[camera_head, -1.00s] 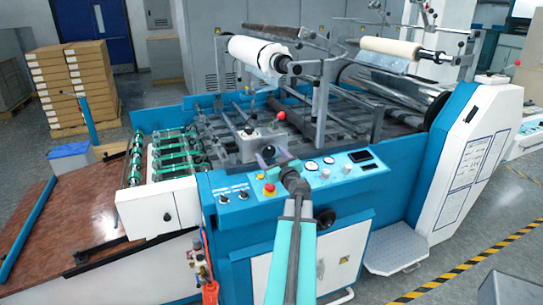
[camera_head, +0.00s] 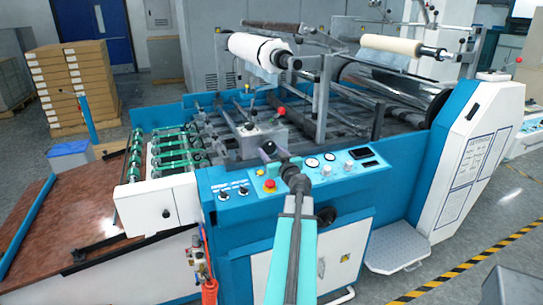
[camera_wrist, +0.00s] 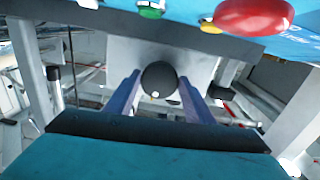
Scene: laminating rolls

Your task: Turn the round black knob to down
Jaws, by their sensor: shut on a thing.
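The round black knob (camera_wrist: 160,79) shows in the middle of the wrist view, in front of a pale grey housing. My gripper (camera_wrist: 160,92) has one blue-purple finger on each side of it and is shut on it. In the head view my gripper (camera_head: 269,150) is at the front of the grey box (camera_head: 255,137) on the machine, just behind the control panel. The knob is too small and too covered by my gripper to make out clearly there.
A red-ball lever (camera_head: 281,112) rises from the grey box. The blue control panel (camera_head: 340,167) with gauges and a red emergency button (camera_head: 269,186) lies close below my gripper. Green-belted rollers (camera_head: 175,155) are to the left, and a white film roll (camera_head: 258,50) is above.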

